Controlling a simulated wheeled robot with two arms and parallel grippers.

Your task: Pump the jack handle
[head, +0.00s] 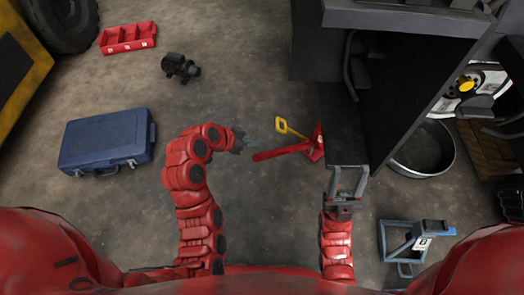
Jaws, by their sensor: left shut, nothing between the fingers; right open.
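The red jack (317,142) stands on the floor beside the dark forklift body. Its red handle (282,153) points left from it, nearly level in this view. My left gripper (248,141) is shut and empty, just left of the handle's free end, with a small gap showing between them. My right gripper (347,182) is open, with its fingers at the lower edge of the dark forklift panel (343,130). Whether the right fingers touch the panel I cannot tell. Part of the jack is hidden by the forklift body.
A yellow-handled tool (290,130) is just behind the jack handle. A blue case (106,142), a red tray (128,38) and a black motor-like part (181,68) lie to the left. Floor between is clear.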

